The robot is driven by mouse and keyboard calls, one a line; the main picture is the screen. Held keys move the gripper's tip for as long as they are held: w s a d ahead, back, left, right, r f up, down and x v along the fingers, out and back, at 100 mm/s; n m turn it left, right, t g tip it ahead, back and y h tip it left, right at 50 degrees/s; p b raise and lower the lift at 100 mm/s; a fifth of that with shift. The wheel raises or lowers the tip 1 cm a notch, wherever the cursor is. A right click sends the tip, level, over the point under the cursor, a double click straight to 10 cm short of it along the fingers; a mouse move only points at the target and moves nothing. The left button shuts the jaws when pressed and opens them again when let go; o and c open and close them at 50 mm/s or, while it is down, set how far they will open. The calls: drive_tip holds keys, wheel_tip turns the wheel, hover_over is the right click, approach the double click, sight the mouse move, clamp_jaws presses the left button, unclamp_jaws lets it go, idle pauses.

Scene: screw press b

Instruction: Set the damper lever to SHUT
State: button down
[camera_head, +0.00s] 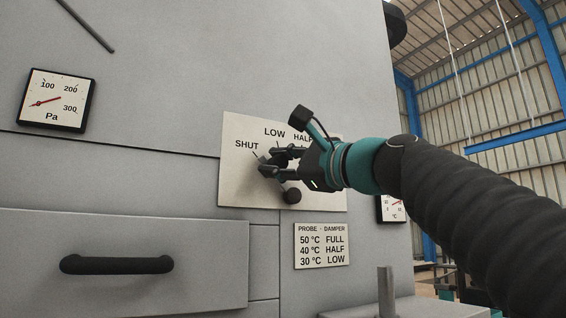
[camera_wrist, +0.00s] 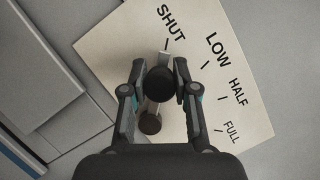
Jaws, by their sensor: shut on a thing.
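The damper plate (camera_head: 232,185) is a pale panel marked SHUT, LOW, HALF and FULL; it also shows in the wrist view (camera_wrist: 105,50). The damper lever (camera_wrist: 150,124) has a pale bar with a black knob at its lower end and another black knob between my fingers. The bar's upper end lies at or very near the SHUT tick. In the head view the lever's lower knob (camera_head: 291,196) shows below my gripper (camera_head: 273,162). My gripper (camera_wrist: 160,72) is shut on the lever, a finger on each side. My fingers partly hide the lever and the FULL label in the head view.
A Pa gauge (camera_head: 56,101) is at the left. A drawer with a black handle (camera_head: 116,264) is at lower left. A PROBE - DAMPER card (camera_head: 321,259) hangs below the plate. A °C gauge (camera_head: 392,213) is partly behind my arm.

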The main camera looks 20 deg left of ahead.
drive_tip(key=shift+f, duration=0.1)
drive_tip(key=c, duration=0.9)
unclamp_jaws()
drive_tip(key=shift+a, duration=0.15)
drive_tip(key=shift+s+d, duration=0.1)
drive_tip(key=shift+d, duration=0.4)
drive_tip(key=v, duration=1.1)
